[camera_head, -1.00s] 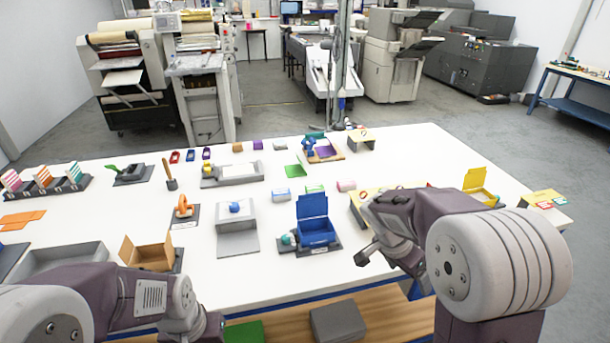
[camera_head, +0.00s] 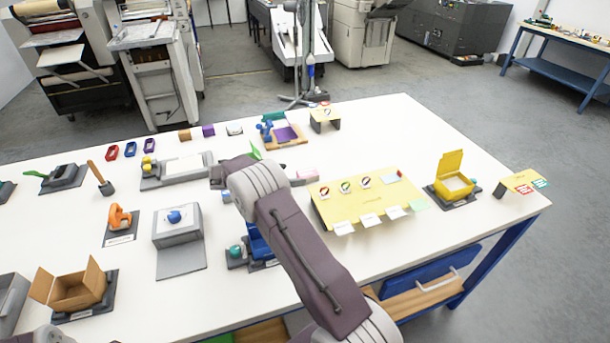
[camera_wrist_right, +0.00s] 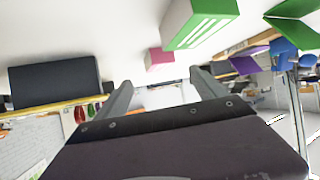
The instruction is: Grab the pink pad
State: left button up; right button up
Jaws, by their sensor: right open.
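The pink pad (camera_head: 308,174) lies on the white table, just left of the yellow board, in the head view. In the right wrist view the pink pad (camera_wrist_right: 159,59) shows beyond the fingertips, near the middle. My right gripper (camera_wrist_right: 162,80) is open, its two fingers apart with nothing between them. The pink pad is apart from the fingers. A green pad with white stripes (camera_wrist_right: 200,22) is close by in the wrist view.
The yellow board (camera_head: 362,205) with cards is right of the pink pad. A purple sheet on a tan base (camera_head: 287,134) lies behind it. The blue open box (camera_head: 258,243) is partly hidden by my arm. The white table (camera_head: 390,130) is bare behind the yellow board.

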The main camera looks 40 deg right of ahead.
aim_at(306, 173)
jog(key=x, duration=0.2)
jog(key=shift+w+d+f, duration=0.1)
jog(key=shift+d, duration=0.2)
jog(key=p+x, duration=0.2)
jog(key=x, duration=0.2)
jog(key=shift+d, duration=0.25)
jog(key=shift+d+f, duration=0.25)
jog(key=shift+d, duration=0.05)
jog(key=shift+a+r, duration=0.15)
jog(key=c, duration=0.9)
grip_shut()
